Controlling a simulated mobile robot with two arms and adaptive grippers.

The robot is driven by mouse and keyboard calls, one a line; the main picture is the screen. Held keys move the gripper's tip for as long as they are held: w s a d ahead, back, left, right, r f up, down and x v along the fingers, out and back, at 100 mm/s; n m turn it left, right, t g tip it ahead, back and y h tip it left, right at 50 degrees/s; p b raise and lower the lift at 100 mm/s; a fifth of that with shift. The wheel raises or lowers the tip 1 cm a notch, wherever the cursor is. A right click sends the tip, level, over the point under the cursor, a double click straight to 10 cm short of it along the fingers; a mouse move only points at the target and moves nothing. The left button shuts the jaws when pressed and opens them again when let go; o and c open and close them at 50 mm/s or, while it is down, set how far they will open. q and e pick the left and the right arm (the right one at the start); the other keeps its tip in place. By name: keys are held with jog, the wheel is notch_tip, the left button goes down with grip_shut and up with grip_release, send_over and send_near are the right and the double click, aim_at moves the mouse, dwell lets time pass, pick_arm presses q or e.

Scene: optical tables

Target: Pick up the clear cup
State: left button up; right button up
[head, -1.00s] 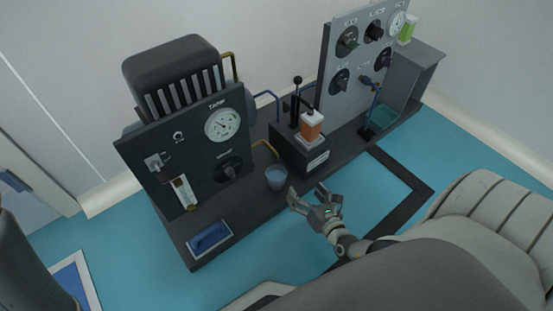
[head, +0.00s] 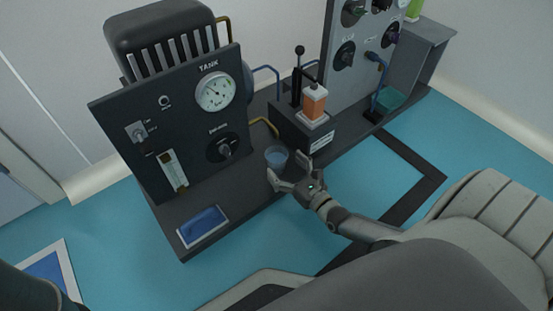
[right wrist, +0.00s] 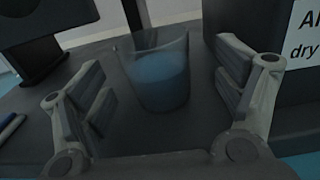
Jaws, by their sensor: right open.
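The clear cup (head: 277,156) holds bluish liquid and stands upright on the dark bench, under the bent yellow pipe. In the right wrist view the cup (right wrist: 160,76) is ahead, between the two spread fingers and a little beyond their tips. My right gripper (head: 288,172) is open and empty, with its fingers at the near side of the cup. The right wrist view shows both fingers of the gripper (right wrist: 165,90) apart, with space on each side of the cup. My left gripper is not in view.
A dark tank panel (head: 180,125) with a gauge stands left of the cup. A block with a lever and an orange bottle (head: 314,102) stands close on the right.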

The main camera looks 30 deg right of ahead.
aim_at(283, 168)
jog(key=w, duration=0.1)
jog(key=w+b, duration=0.2)
jog(key=shift+w+a+f, duration=0.2)
jog(key=shift+a+f, duration=0.15)
jog(key=shift+w+r, duration=0.1)
jog(key=shift+w, duration=0.25)
jog(key=c, duration=1.2)
jog(key=shift+r, duration=0.1)
